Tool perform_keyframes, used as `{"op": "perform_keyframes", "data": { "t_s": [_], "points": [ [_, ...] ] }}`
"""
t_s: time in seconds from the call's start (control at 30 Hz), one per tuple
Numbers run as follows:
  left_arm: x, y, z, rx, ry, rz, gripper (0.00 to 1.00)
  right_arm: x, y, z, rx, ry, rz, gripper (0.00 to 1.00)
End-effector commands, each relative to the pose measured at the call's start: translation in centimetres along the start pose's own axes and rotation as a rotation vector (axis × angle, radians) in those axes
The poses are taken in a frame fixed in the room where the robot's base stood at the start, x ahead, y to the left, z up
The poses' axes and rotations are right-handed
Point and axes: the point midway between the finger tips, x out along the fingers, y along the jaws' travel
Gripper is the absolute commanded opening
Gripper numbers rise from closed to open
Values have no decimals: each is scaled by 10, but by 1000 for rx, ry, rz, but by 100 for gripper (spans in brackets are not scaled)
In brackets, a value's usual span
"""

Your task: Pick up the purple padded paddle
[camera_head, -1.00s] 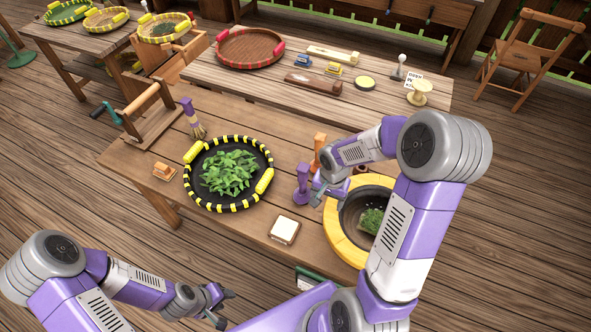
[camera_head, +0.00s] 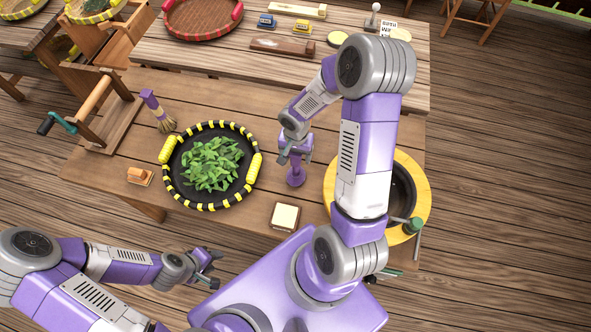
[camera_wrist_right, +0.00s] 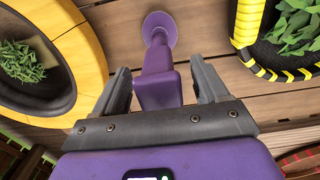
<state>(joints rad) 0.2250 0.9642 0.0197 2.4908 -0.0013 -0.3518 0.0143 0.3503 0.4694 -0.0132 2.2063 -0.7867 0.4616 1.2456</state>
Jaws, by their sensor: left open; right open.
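The purple padded paddle (camera_head: 296,178) stands on the wooden table between the leaf tray and the yellow-rimmed wok, its round purple pad down on the boards. In the right wrist view the paddle (camera_wrist_right: 158,58) has its round pad at the top, with its shaft and block-like handle nearer the camera. My right gripper (camera_wrist_right: 162,82) is open, with one finger on each side of the handle and gaps visible. In the head view the right gripper (camera_head: 295,154) hides the paddle's upper part. My left gripper (camera_head: 208,268) is open and empty near the table's front edge.
The leaf tray (camera_head: 168,186) with yellow-black rim lies left of the paddle. The yellow-rimmed wok (camera_head: 422,180) is on the right, partly behind my right arm. A small cream-topped block (camera_head: 285,216) and a purple-handled brush (camera_head: 158,110) are also on the table.

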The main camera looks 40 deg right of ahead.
Motion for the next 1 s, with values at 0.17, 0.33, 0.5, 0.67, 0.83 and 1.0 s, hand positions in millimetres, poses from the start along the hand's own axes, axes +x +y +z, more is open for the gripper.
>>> {"op": "perform_keyframes", "data": {
  "t_s": [0.17,0.33,0.5,0.67,0.83,1.0],
  "points": [
    [1,0,0,0,0,0,43,10,0,0,0,0,0,73],
    [1,0,0,0,0,0,43,9,0,0,0,0,-1,72],
    [1,0,0,0,0,0,43,9,0,0,0,0,-1,46],
    [1,0,0,0,0,0,43,9,0,0,0,0,0,21],
    [1,0,0,0,0,0,43,9,0,0,0,0,-1,0],
    [1,0,0,0,0,0,43,8,0,0,0,1,-1,0]
  ]
}}
